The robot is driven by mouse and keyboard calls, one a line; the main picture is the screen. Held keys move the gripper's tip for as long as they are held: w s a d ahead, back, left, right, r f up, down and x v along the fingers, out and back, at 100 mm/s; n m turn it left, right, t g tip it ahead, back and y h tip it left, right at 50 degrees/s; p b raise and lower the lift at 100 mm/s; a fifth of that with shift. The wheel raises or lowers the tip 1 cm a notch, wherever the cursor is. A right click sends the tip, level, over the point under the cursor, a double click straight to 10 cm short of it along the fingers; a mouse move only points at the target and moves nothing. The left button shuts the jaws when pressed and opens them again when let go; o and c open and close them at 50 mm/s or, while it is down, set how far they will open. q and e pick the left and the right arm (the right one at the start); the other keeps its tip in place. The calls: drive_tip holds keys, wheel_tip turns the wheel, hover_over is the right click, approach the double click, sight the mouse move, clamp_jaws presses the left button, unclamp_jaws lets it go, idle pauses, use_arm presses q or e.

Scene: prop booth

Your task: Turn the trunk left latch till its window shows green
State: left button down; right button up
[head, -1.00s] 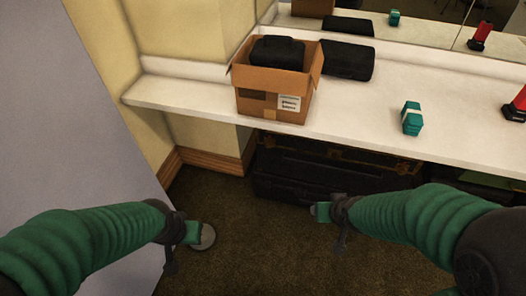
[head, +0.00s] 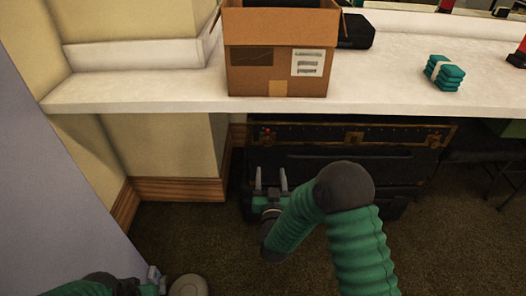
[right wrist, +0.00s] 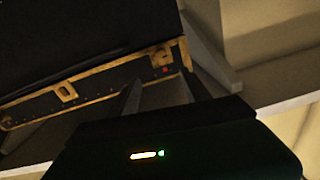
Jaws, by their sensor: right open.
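The dark trunk (head: 365,159) with brass trim stands under the counter. Its left latch (head: 266,133) is near the left end of the front edge and shows a small red spot. In the right wrist view the latch (right wrist: 161,57) is brass, with its window (right wrist: 165,69) red. My right gripper (head: 271,173) is open and empty, its fingers pointing toward the trunk just below the latch in the head view, apart from it. My left gripper (head: 155,278) is low at the bottom left, away from the trunk; its jaws are unclear.
The white counter (head: 150,92) overhangs the trunk. A cardboard box (head: 275,55), a teal bundle (head: 443,72) and a dark case (head: 355,31) sit on it. A grey panel (head: 40,200) stands at the left. Carpet is clear in front.

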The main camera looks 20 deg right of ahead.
sight(268, 144)
drive_tip(key=b+x, duration=0.2)
drive_tip(key=x, duration=0.4)
drive_tip(key=b+x, duration=0.3)
drive_tip(key=x, duration=0.4)
drive_tip(key=shift+w+a+f, duration=0.15)
drive_tip(key=shift+w+f, duration=0.05)
drive_tip(key=shift+w, duration=0.1)
drive_tip(key=shift+w+d+r+b, duration=0.1)
drive_tip(key=shift+w+d+b, duration=0.1)
drive_tip(key=shift+w+b, duration=0.1)
drive_tip(key=shift+a, duration=0.1)
drive_tip(key=shift+c, duration=1.4)
clamp_jaws()
